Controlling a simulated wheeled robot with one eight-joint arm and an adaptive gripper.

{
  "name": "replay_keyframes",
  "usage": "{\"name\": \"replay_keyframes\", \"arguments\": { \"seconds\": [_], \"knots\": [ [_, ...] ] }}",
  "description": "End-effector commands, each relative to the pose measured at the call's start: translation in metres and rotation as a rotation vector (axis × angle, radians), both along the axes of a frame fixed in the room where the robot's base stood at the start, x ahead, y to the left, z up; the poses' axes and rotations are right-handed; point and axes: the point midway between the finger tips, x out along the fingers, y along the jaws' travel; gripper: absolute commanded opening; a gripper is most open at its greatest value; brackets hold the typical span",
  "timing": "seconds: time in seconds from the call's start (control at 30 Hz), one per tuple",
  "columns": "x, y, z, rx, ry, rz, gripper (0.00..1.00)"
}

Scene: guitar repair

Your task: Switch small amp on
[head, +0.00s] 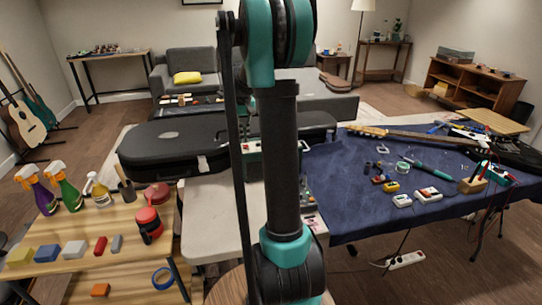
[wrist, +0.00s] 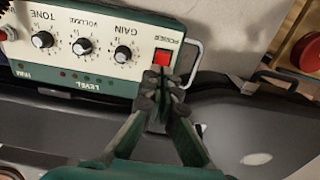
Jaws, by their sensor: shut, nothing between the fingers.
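The small amp shows in the wrist view, with a cream front panel (wrist: 108,27) in a dark green case. It appears upside down there. Its panel has three black knobs marked TONE, VOLUME and GAIN, and a red switch (wrist: 162,57) under the word POWER. My gripper (wrist: 163,78) is shut and empty, its fingertips right at the lower edge of the red switch in the picture. I cannot tell whether they touch it. In the head view only a bit of the amp (head: 252,148) shows past my arm, and my gripper is hidden.
A black guitar case (head: 165,145) lies left of the amp. A metal handle (wrist: 194,62) stands out at the amp's side. A blue-covered table (head: 350,205) with a guitar and tools is at right. A wooden bench with spray bottles (head: 64,190) is at left.

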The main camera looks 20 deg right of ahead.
Motion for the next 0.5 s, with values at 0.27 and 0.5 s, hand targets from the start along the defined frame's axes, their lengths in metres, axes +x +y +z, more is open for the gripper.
{"name": "replay_keyframes", "arguments": {
  "seconds": [0.27,0.5],
  "knots": [
    [0.000,0.000,0.021,0.000,0.000,0.000,0.00],
    [0.000,0.000,0.038,0.000,0.000,0.000,0.00]
  ]
}}
